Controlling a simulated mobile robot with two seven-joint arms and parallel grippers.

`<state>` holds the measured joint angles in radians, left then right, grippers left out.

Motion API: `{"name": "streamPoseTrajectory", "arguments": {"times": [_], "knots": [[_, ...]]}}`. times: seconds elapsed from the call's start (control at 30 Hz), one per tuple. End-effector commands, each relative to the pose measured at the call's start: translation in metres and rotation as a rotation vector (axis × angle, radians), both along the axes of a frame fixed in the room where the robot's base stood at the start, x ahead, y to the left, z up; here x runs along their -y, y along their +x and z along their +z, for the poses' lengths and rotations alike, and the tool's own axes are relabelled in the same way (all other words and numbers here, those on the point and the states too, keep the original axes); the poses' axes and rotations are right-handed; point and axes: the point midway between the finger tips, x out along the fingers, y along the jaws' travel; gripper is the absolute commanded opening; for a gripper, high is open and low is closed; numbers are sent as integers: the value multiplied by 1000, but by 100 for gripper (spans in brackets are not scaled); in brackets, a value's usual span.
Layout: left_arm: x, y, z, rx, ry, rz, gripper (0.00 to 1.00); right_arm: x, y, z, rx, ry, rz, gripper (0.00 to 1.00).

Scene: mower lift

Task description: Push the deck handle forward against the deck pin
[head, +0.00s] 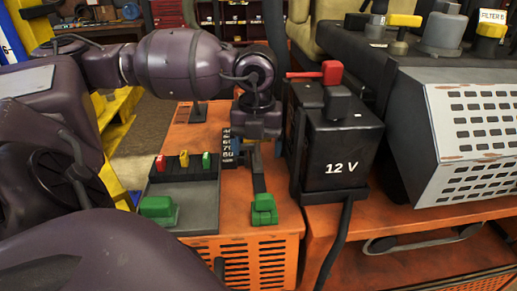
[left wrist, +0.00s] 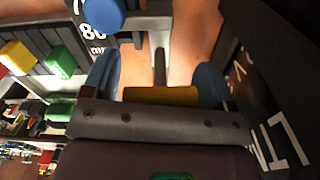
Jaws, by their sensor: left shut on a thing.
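My left gripper (head: 258,138) is low over the orange body, just left of the black battery box. In the left wrist view its blue fingertips (left wrist: 158,88) are shut on a yellow grip (left wrist: 160,96), which I take for the deck handle. In the head view the gripper hides most of that grip. A dark bar runs away from it in the wrist view. A blue round knob (left wrist: 103,14), perhaps the deck pin, stands at the numbered scale plate (left wrist: 92,32), apart from the yellow grip. The scale also shows in the head view (head: 229,145). My right gripper is not seen.
The battery box (head: 340,150) marked 12 V, with a red lever (head: 331,72) on top, stands close right of the gripper. A dark tray (head: 190,195) with red, yellow and green levers lies to the left. A green block (head: 264,209) is in front.

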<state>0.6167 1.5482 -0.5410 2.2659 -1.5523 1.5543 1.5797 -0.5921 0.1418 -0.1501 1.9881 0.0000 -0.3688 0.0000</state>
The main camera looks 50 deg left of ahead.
Motion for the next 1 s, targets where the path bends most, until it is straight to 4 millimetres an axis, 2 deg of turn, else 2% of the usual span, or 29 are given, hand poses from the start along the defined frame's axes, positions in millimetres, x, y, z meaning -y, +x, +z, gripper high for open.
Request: {"name": "streamPoseTrajectory", "arguments": {"times": [0.07,0.1,0.2,0.43,0.57,0.67,1.0], "knots": [[0,0,1,2,1,4,37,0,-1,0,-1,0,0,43],[0,0,1,2,1,4,84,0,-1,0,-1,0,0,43],[0,0,1,2,1,3,99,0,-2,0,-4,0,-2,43],[0,0,1,1,1,2,100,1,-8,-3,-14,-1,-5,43],[0,0,8,4,0,2,100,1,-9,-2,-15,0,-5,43],[0,0,21,5,0,2,100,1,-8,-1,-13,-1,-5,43],[0,0,81,6,1,3,100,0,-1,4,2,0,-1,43]]}}
